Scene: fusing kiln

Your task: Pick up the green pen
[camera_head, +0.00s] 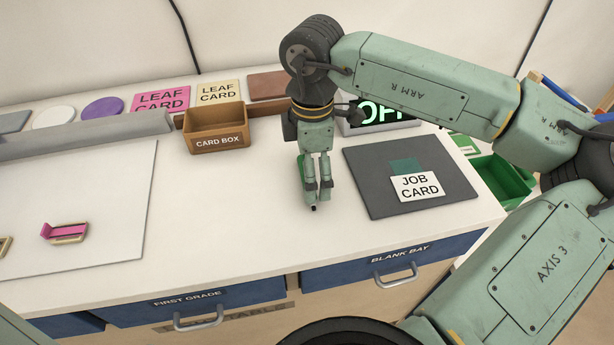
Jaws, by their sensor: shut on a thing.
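My gripper (318,197) points down over the white worktop (245,212), left of the dark grey mat. Its fingers are shut on the green pen (301,166). A green part of the pen shows at the left side of the fingers, and a small dark tip shows just below them. The fingers hide most of the pen. I cannot tell whether the tip touches the worktop.
The grey mat (371,193) holds a JOB CARD (417,188) and a teal piece (405,166). A brown card box (216,128) stands left behind my gripper. A green bin (500,179) is at the right. The worktop in front of my gripper is clear.

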